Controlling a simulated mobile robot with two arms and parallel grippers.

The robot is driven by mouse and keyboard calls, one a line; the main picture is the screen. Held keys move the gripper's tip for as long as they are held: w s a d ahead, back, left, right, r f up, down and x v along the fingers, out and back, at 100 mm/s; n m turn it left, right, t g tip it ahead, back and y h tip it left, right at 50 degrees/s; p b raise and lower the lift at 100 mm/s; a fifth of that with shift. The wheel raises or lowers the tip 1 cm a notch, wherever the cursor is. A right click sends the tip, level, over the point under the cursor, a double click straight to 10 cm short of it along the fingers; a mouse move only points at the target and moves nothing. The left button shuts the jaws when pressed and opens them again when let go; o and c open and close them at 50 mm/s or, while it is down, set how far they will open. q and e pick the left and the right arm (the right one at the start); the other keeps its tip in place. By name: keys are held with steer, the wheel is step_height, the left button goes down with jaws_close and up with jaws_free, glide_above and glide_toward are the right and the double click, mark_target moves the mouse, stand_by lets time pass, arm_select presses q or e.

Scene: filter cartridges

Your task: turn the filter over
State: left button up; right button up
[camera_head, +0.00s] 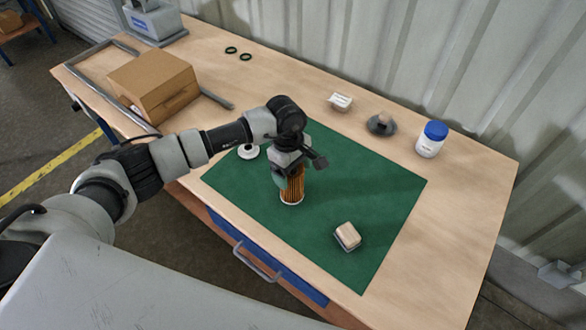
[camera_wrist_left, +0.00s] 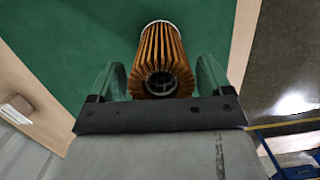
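The filter (camera_head: 292,187) is an orange pleated cartridge with a pale rim at its lower end, upright on the green mat (camera_head: 376,200) in the head view. In the left wrist view the filter (camera_wrist_left: 163,45) shows its dark, ribbed open end towards me. My left gripper (camera_head: 286,177) is over the filter from above and hides its upper part. In the wrist view the two greenish fingers of my left gripper (camera_wrist_left: 162,75) flank the filter closely. I cannot tell whether they press on it. My right gripper is in neither view.
On the mat lie a small beige block (camera_head: 347,236) and a white round part (camera_head: 248,151). Behind are two dark rings (camera_head: 246,57), a white item (camera_head: 340,102), a grey dish (camera_head: 382,125) and a blue-lidded jar (camera_head: 431,140). A cardboard box (camera_head: 152,83) stands left.

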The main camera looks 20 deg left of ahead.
arm_select(q)
steer(key=shift+o, duration=1.1)
steer(key=r+b, duration=0.1)
steer(key=r, duration=0.2)
steer(key=a+r, duration=0.1)
steer(key=r, duration=0.2)
steer(key=w+r+b, duration=0.1)
steer(key=r, duration=0.2)
steer(key=shift+a+r+b, duration=0.15)
steer(key=shift+r+b, duration=0.2)
steer(key=shift+r, duration=0.5)
